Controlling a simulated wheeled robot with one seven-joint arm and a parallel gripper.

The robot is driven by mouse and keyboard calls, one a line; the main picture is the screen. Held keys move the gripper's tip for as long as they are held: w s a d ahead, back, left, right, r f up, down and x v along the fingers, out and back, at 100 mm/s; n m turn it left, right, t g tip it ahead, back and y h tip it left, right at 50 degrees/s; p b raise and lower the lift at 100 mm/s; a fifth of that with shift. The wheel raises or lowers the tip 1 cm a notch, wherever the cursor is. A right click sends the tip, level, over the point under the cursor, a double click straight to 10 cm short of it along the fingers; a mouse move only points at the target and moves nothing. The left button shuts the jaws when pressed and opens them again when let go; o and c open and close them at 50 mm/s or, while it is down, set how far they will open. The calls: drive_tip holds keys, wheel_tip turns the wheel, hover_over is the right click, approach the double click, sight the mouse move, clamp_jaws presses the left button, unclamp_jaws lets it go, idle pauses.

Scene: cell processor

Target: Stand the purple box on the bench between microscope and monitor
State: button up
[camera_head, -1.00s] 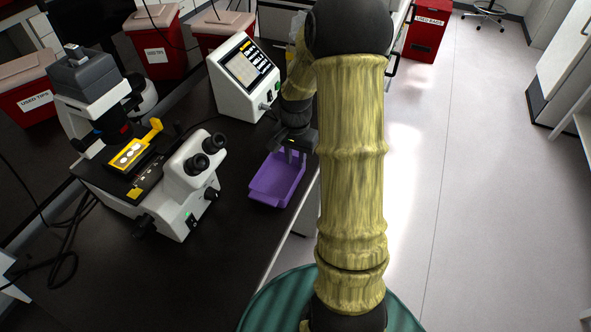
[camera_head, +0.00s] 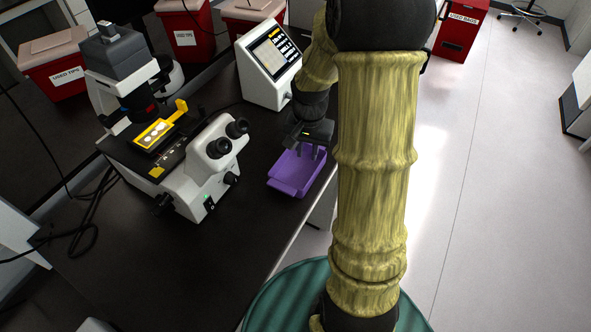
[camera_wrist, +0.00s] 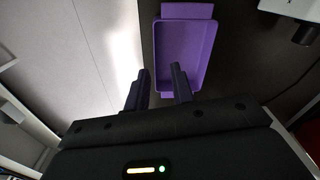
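The purple box (camera_head: 284,187), an open shallow tray shape, lies flat on the black bench near its edge. It is between the white microscope (camera_head: 205,170) and the white monitor (camera_head: 268,65), towards the bench edge. My gripper (camera_head: 308,152) points down at the far part of the box. In the wrist view the fingers of my gripper (camera_wrist: 157,80) are apart. One finger is over the inside of the purple box (camera_wrist: 190,50) and the other is outside its near-edge wall. I cannot tell whether either finger touches the wall.
The bench (camera_head: 110,265) is clear in front of the microscope. Red bins (camera_head: 60,75) stand behind the bench. Cables (camera_head: 85,225) lie left of the microscope. The floor (camera_head: 490,200) right of the bench is open. My arm hides part of the bench edge.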

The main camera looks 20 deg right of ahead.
drive_tip(key=s+a+r+n+t, duration=0.2)
drive_tip(key=s+a+r+n, duration=0.2)
drive_tip(key=s+a+n, duration=0.3)
drive_tip(key=s+a, duration=0.2)
drive_tip(key=s, duration=0.1)
drive_tip(key=shift+s+a+n, duration=0.15)
drive_tip(key=shift+a+n, duration=0.15)
drive_tip(key=shift+n, duration=0.1)
idle(0.6)
